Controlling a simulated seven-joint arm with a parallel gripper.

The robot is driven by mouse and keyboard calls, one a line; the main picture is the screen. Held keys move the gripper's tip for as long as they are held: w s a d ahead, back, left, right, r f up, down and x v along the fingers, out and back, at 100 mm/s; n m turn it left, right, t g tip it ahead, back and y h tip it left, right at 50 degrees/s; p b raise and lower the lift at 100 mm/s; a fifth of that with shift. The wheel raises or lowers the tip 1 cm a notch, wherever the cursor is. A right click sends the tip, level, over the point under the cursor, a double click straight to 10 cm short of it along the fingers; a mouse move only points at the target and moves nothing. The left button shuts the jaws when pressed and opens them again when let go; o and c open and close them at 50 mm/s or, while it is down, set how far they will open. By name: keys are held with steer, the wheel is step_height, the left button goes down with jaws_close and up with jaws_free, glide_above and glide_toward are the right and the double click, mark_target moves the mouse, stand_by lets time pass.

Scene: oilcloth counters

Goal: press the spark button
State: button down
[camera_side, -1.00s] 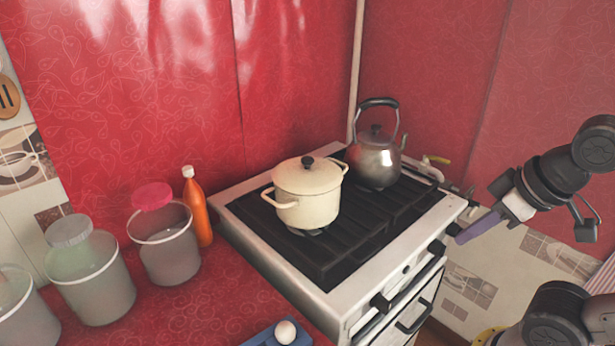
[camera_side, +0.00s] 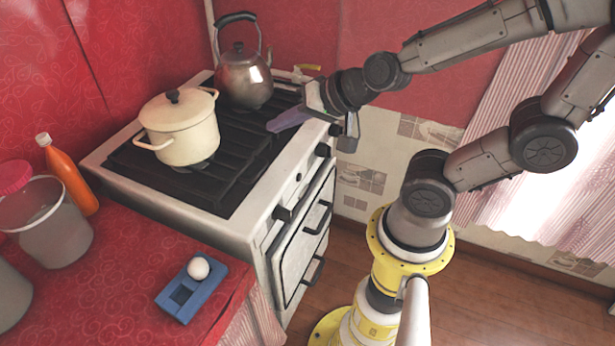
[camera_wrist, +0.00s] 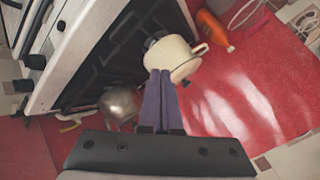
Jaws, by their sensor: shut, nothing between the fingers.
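The white stove (camera_side: 237,220) has a front panel with dark knobs, such as the near knob (camera_side: 283,213). A small button-like spot (camera_side: 298,177) sits on that panel between knobs; it is too small to identify surely as the spark button. My gripper (camera_side: 272,127) has purple fingers, shut and empty, pointing left. In the side view they overlap the right part of the stove's dark grate; their height above it is unclear. In the wrist view the shut fingers (camera_wrist: 158,74) overlap the pot's edge, and the panel with its knobs (camera_wrist: 35,62) is at upper left.
A cream pot (camera_side: 185,133) and a steel kettle (camera_side: 246,82) stand on the grate (camera_side: 225,190). An orange bottle (camera_side: 70,178) and clear jars (camera_side: 58,228) stand on the red counter at left.

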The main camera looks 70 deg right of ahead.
mark_target(299, 177)
steer(key=s+d+f+m+g+h, duration=0.2)
steer(key=s+d+f+m, duration=0.1)
steer(key=f, duration=0.5)
steer(key=s+d+f+m+g+h, duration=0.2)
steer(key=s+d+f+m, duration=0.2)
steer(key=f, duration=0.5)
steer(key=shift+s+d+f+g+h, duration=0.3)
steer(key=shift+s+d+h, duration=0.1)
steer(key=shift+s+d, duration=0.4)
steer(key=shift+w+d, duration=0.15)
steer(key=w+d+f, duration=0.3)
steer(key=w+f, duration=0.4)
steer(key=w, duration=0.1)
steer(key=shift+w+d+f, duration=0.25)
steer(key=shift+w+f, duration=0.1)
steer(key=shift+f, duration=0.05)
